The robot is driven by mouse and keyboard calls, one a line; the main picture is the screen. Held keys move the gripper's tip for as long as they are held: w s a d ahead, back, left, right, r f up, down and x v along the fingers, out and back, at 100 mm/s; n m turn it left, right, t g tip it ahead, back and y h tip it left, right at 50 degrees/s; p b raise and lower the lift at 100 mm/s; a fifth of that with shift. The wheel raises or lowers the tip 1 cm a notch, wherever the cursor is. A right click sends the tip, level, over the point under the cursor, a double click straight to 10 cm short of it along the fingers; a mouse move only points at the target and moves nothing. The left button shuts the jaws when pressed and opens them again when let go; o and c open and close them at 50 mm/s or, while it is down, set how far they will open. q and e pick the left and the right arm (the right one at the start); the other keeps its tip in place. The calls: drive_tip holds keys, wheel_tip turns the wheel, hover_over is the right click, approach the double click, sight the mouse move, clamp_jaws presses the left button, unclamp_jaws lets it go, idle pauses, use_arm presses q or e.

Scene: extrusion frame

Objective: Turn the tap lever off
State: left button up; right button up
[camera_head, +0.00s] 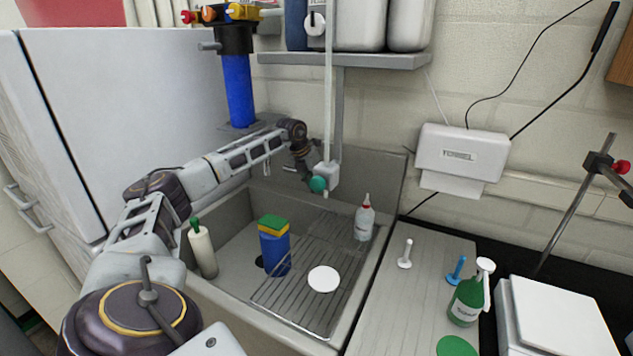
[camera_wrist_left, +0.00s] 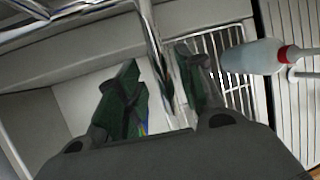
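My left arm reaches over the sink (camera_head: 232,215) to the tap at the back wall. Which chrome part is the lever is unclear, as the gripper hides part of the tap. My right gripper is not in view.
The sink holds a white bottle (camera_head: 202,250), a blue holder (camera_head: 274,252) with a sponge (camera_head: 273,224), and a rack (camera_head: 308,255) with a white disc (camera_head: 323,279). A red-collared bottle (camera_head: 364,222) stands right. A blue filter (camera_head: 238,90) and shelf (camera_head: 345,60) are above.

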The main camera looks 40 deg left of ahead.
use_arm(q)
drive_tip(key=v, duration=1.2)
idle(0.3)
drive_tip(key=shift+f, duration=0.1)
idle(0.6)
